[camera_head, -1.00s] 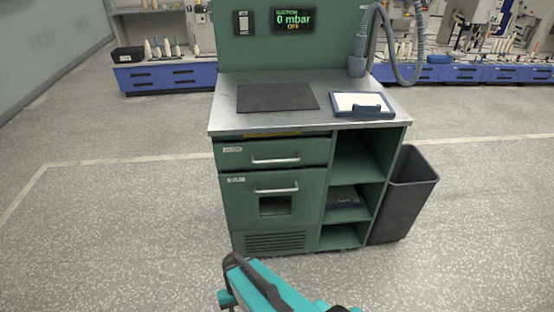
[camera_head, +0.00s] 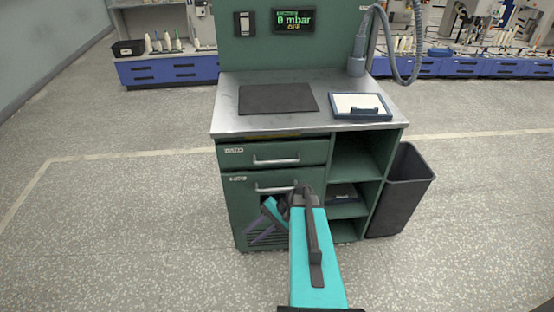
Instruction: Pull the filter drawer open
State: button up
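The green cabinet has an upper drawer front (camera_head: 300,153) with a silver bar handle (camera_head: 277,161), and a taller lower front (camera_head: 240,205) with its own handle (camera_head: 275,188). Both fronts look shut. Each has a small white label at its upper left, too small to read surely, so I cannot tell which is the filter drawer. My teal arm reaches up from the bottom, and its wrist is in front of the lower front, just below the lower handle. My gripper (camera_head: 262,230) seems to point down-left there; its fingers are not clear.
The metal worktop bears a dark mat (camera_head: 277,98) and a blue-rimmed tray (camera_head: 345,116). Open shelves (camera_head: 352,160) are right of the drawers, and a dark bin (camera_head: 405,190) stands beside them. A suction hose rises at the back right. Floor is clear to the left.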

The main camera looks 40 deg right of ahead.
jog(key=s+d+r+m+t+p, duration=0.2)
jog(key=d+r+t, duration=0.2)
jog(key=d+r, duration=0.8)
jog(key=s+d+r+m+t+p, duration=0.2)
jog(key=d+r+t, duration=0.3)
jog(key=d+r, duration=0.7)
jog(key=shift+s+d+r, duration=0.3)
jog(key=shift+s+r, duration=0.3)
jog(key=shift+s, duration=0.1)
jog(key=shift+a, duration=0.1)
